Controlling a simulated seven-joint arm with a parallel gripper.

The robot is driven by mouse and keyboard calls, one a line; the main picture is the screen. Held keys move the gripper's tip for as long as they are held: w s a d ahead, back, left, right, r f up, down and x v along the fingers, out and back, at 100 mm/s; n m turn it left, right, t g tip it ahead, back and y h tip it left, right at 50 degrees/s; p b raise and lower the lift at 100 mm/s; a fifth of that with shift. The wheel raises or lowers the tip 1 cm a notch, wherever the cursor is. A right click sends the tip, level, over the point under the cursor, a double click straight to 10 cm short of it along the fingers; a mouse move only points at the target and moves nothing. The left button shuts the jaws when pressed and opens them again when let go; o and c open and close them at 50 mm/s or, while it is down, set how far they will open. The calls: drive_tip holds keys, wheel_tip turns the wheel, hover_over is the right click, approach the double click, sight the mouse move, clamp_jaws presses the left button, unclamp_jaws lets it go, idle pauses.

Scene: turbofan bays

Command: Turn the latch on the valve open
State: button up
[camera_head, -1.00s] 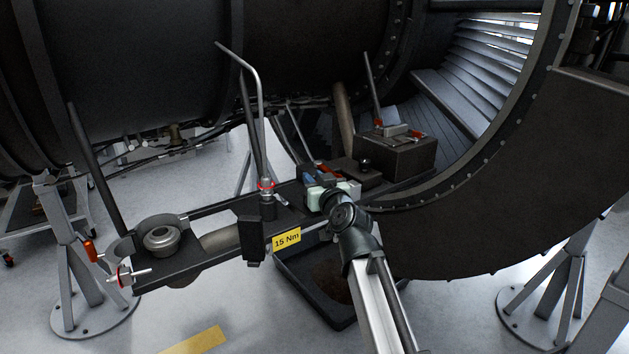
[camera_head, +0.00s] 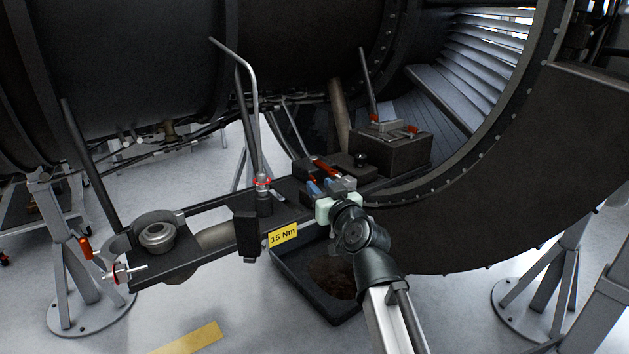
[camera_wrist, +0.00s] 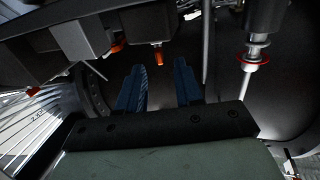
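My gripper (camera_head: 322,182) is over the dark bracket, its two blue fingers apart with nothing between them. In the wrist view the fingers (camera_wrist: 160,84) are also spread. An orange-red handle (camera_head: 326,168) lies just beyond the fingertips. In the wrist view an orange tip (camera_wrist: 158,55) shows in line with the gap, apart from the fingers. A metal fitting with a red ring (camera_head: 262,183) stands left of my gripper on an upright bent pipe, with a small silver lever (camera_head: 280,194) beside it. I cannot tell which part is the valve's latch.
A dark box (camera_head: 390,150) with red-tipped parts and an upright rod stands right of my gripper. A bent pipe (camera_head: 251,90) rises to the left. A round cup (camera_head: 157,236) sits at the bracket's left end. A black tray (camera_head: 318,290) lies below. The engine casing (camera_head: 130,60) looms behind.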

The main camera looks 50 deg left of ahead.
drive_tip(key=v, duration=0.6)
drive_tip(key=shift+d, duration=0.2)
drive_tip(key=shift+s, duration=0.1)
wheel_tip(320, 180, up, 13)
drive_tip(key=n, duration=0.2)
drive_tip(key=m+g+h, duration=0.1)
drive_tip(key=m+h, duration=0.1)
drive_tip(key=h, duration=0.2)
approach(313, 178)
drive_tip(key=x, duration=0.8)
drive_tip(key=shift+a+f, duration=0.1)
drive_tip(key=shift+a, duration=0.25)
clamp_jaws()
